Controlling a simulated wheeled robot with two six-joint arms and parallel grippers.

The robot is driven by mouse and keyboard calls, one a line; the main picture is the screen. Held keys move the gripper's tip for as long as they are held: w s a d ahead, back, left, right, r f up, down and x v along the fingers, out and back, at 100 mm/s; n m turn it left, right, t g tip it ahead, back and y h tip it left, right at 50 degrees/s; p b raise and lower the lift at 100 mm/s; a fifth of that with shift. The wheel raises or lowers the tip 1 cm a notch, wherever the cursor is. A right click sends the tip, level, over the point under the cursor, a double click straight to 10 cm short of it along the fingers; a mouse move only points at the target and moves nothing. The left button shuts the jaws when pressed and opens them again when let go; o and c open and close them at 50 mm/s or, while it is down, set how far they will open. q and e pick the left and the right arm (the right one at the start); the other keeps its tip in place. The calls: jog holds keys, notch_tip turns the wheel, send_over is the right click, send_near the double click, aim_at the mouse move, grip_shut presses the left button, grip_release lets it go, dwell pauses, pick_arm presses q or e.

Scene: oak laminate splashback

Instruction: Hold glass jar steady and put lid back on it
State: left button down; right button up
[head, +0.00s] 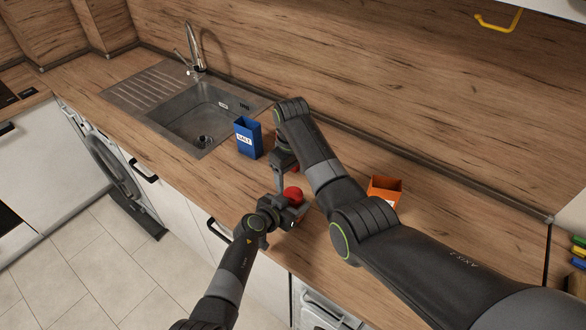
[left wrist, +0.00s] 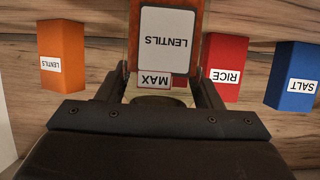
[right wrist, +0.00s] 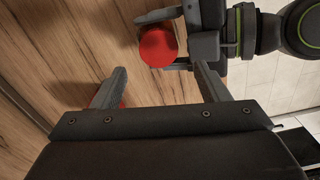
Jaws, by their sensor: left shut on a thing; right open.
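The glass jar (left wrist: 137,20), labelled LENTILS with a smaller MAX label, has orange-brown contents. My left gripper (left wrist: 160,84) is shut on it, one finger on each side. A round red lid (right wrist: 158,47) shows at the top of the jar, between the left gripper's fingers; it also shows in the head view (head: 293,194). I cannot tell how fully it is seated. My right gripper (right wrist: 160,72) is open and empty, with the lid visible beyond its fingertips. In the head view the right gripper (head: 281,180) is close behind the jar, partly hidden by its own arm.
A blue SALT box (head: 248,138) stands beside the sink (head: 205,118). The counter's front edge is close to the jar. The counter left of it is clear.

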aim_at(293, 193)
jog(key=n, duration=0.6)
jog(key=shift+r, duration=0.25)
jog(key=n, duration=0.6)
jog(key=shift+r, duration=0.2)
jog(key=n, duration=0.6)
jog(key=shift+d+r, duration=0.1)
jog(key=shift+r, duration=0.15)
jog(key=n, duration=0.6)
jog(key=shift+r+n, duration=0.25)
jog(key=shift+n, duration=0.05)
jog(key=shift+f, duration=4.05)
